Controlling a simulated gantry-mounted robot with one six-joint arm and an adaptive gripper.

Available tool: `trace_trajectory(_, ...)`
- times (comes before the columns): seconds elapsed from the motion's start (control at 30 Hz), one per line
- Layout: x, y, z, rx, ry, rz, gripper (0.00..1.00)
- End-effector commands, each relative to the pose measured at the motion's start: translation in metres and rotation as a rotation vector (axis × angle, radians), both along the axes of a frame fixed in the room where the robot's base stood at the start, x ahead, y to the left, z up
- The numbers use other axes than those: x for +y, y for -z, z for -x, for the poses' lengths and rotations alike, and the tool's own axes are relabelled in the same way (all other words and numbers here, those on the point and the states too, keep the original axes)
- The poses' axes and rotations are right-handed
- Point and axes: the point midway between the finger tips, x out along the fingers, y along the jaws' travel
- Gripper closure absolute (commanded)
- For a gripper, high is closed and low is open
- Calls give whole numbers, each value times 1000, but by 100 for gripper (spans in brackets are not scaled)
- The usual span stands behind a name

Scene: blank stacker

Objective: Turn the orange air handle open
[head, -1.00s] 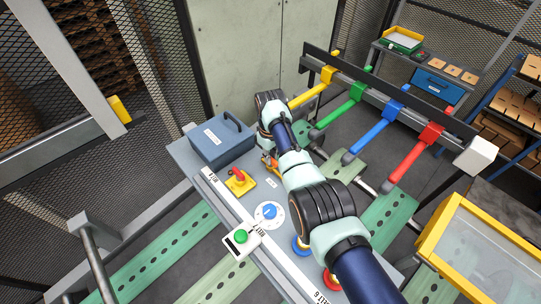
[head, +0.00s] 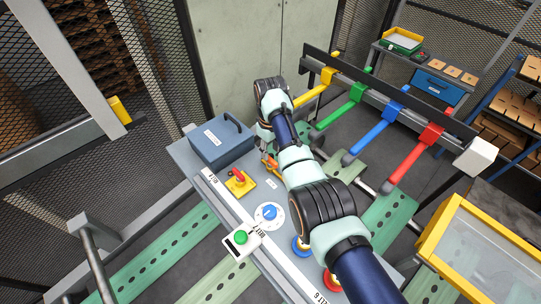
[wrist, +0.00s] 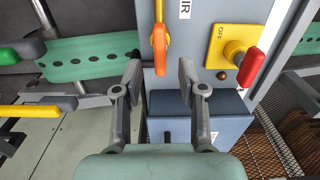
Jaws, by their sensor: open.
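The orange air handle (wrist: 159,50) hangs down the picture in the wrist view, beside a panel label reading "IR", partly cut off. In the head view the orange handle (head: 270,164) shows only as a small piece beside my arm. My gripper (wrist: 160,72) is open, with one finger on each side of the handle's free end. Gaps show on both sides, so the fingers look apart from the handle. The depth between fingertips and handle is hard to judge. In the head view my gripper is mostly hidden by my wrist.
A red switch lever (wrist: 251,65) on a yellow base marked "OFF" stands close to the right of the handle in the wrist view. A blue-grey box (head: 221,145) stands at the panel's far end. A blue dial (head: 269,213) and green button (head: 241,237) lie nearer.

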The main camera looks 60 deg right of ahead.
Motion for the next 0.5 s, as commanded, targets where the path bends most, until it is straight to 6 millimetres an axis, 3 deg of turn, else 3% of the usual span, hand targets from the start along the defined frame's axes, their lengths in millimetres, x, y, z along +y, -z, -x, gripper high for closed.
trace_trajectory(0.1,-1,-32,-1,-3,0,3,59)
trace_trajectory(0.23,0,-60,0,-1,0,2,59)
trace_trajectory(0.5,0,-80,0,0,0,0,59)
